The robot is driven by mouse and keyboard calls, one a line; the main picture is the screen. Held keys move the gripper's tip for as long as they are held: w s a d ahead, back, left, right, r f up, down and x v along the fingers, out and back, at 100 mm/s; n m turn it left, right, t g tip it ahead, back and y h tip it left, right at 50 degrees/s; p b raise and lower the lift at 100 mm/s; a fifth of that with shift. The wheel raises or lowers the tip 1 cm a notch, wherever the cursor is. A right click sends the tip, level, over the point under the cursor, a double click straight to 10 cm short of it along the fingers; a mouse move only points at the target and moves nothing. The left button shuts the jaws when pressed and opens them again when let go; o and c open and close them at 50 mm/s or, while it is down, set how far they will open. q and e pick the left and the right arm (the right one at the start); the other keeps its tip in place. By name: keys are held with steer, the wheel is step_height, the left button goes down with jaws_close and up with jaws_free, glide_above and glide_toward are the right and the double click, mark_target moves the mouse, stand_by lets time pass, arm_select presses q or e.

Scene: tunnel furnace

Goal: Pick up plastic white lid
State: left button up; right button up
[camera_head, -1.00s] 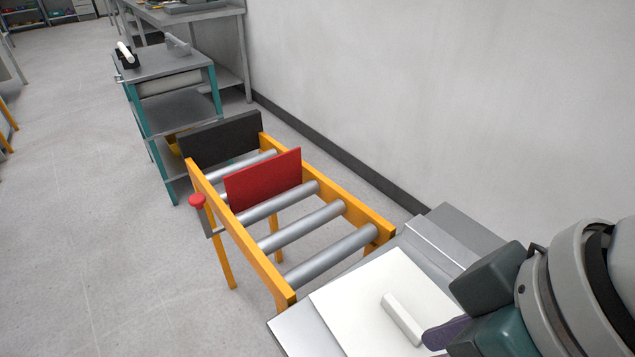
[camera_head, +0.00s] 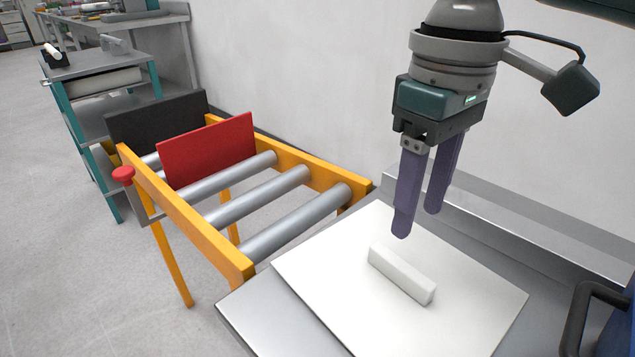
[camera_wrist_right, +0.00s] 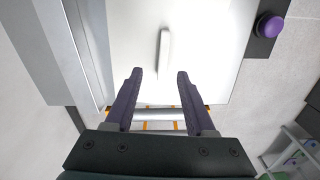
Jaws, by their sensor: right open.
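The white lid (camera_head: 330,275) is a flat square plate lying on the grey metal table, with a raised white bar handle (camera_head: 402,274) across its middle. My right gripper (camera_head: 418,222) is open, its two purple fingers pointing down above the lid, a little behind the handle and apart from it. In the right wrist view the lid (camera_wrist_right: 210,60) fills the upper middle. Its handle (camera_wrist_right: 164,52) lies ahead of the gap between the open fingers (camera_wrist_right: 160,72), with nothing held. My left gripper is not in view.
A yellow-framed roller conveyor (camera_head: 270,228) with a red plate (camera_head: 207,150) adjoins the metal table (camera_head: 238,312) on the left. A raised metal ledge (camera_head: 510,220) and the wall stand behind. A dark curved handle (camera_head: 572,325) is at the lower right. A purple button (camera_wrist_right: 270,26) shows in the wrist view.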

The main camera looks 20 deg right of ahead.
mark_target(405, 266)
steer(key=f+b, duration=0.1)
steer(key=f, duration=0.4)
steer(key=f+b, duration=0.1)
steer(key=f, duration=0.2)
steer(key=shift+s+a+f+b, duration=0.15)
steer(key=shift+s+a+b, duration=0.1)
steer(key=shift+b, duration=0.1)
steer(key=shift+c, duration=0.3)
jaws_close()
